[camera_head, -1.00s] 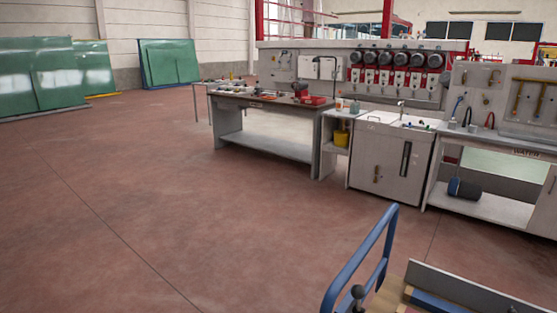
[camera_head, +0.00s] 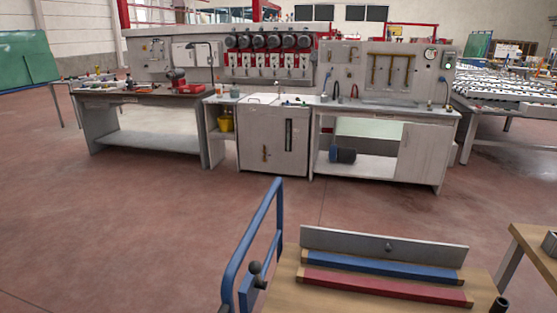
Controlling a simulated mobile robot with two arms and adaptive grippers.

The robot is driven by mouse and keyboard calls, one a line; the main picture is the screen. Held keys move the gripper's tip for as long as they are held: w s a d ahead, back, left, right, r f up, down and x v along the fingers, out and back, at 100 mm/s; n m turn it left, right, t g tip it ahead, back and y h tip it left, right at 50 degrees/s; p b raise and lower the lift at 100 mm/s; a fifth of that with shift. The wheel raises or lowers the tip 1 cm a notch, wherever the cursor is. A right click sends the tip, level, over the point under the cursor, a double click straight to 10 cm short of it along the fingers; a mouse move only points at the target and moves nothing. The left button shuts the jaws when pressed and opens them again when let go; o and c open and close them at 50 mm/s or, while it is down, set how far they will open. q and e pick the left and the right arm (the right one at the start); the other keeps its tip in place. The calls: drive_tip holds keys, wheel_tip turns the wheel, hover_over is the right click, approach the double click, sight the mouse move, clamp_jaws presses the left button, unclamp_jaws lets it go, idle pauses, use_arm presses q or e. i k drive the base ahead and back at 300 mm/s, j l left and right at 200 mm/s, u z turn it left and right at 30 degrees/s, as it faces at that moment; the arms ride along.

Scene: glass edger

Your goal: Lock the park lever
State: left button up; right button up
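A short lever with a dark ball knob (camera_head: 256,268) stands at the lower left of the cart, beside the blue tubular handle (camera_head: 252,240). It looks like the park lever; its lower part is cut off by the bottom edge of the picture, and I cannot tell whether it is locked. The cart's wooden top (camera_head: 285,292) carries a blue strip (camera_head: 380,266), a red strip (camera_head: 380,286) and an upright grey plate (camera_head: 350,240). Neither of my grippers is in view.
Open red floor (camera_head: 120,230) lies left of the cart. A workbench (camera_head: 140,110), a sink cabinet (camera_head: 270,140) and another bench (camera_head: 420,155) line the back. A wooden table (camera_head: 535,245) stands close at the right. A dark round thing (camera_head: 500,306) is at the lower right edge.

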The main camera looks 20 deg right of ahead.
sight(255, 267)
drive_tip(key=z, duration=0.85)
drive_tip(key=k+j+z, duration=0.1)
drive_tip(key=z, duration=0.35)
drive_tip(key=k+z, duration=0.45)
drive_tip(key=i+j, duration=0.05)
drive_tip(key=i, duration=0.05)
